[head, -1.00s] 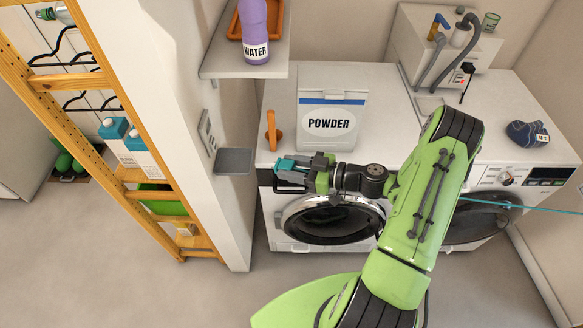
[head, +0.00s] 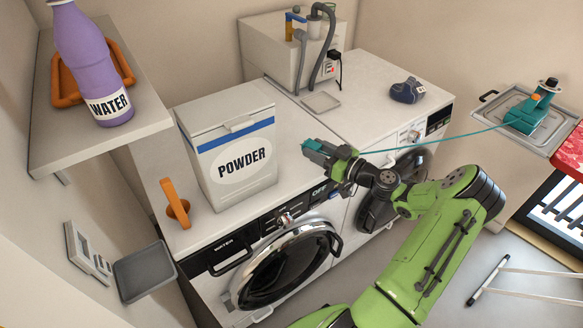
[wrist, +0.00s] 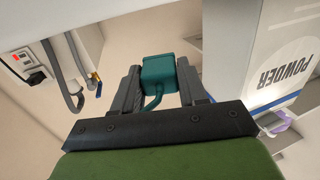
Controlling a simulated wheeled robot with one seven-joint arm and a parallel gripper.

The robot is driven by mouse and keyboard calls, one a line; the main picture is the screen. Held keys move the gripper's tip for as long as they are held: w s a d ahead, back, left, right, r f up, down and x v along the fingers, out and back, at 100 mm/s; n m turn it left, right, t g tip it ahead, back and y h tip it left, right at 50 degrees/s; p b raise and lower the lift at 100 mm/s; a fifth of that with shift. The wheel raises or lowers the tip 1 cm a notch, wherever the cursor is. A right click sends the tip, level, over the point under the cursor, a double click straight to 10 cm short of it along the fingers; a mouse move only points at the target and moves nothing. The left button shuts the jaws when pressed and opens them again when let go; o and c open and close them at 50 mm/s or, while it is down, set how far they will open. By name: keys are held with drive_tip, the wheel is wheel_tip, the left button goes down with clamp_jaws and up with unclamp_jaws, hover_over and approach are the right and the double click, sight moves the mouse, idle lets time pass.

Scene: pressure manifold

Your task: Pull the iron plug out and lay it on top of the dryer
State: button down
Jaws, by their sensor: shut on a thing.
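My gripper (head: 318,150) is shut on the teal iron plug (wrist: 159,75), seen clearly between the fingers in the wrist view. A teal cord (head: 450,136) runs from it to the teal iron (head: 528,112) at the right. In the head view the gripper appears over the front edge of the machine tops, right of the powder box; its height above them is hard to judge. The left machine, marked WATER on its drawer, looks like the dryer, and its top (head: 285,170) has bare room right of the box.
The powder box (head: 235,150) and an orange ring-shaped piece (head: 175,203) stand on the left machine. A shelf (head: 150,95) with a purple water bottle (head: 92,65) juts out at left.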

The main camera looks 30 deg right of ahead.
drive_tip(key=shift+w+d, duration=0.2)
drive_tip(key=shift+d, duration=0.2)
drive_tip(key=shift+s+d+h, duration=0.1)
drive_tip(key=shift+s+h, duration=0.05)
drive_tip(key=shift+h, duration=0.15)
drive_tip(key=shift+s+f+b, duration=0.2)
drive_tip(key=shift+f+b, duration=0.1)
drive_tip(key=shift+f, duration=0.2)
drive_tip(key=shift+w+f+b, duration=0.15)
drive_tip(key=shift+f+b, duration=0.55)
drive_tip(key=shift+f, duration=0.95)
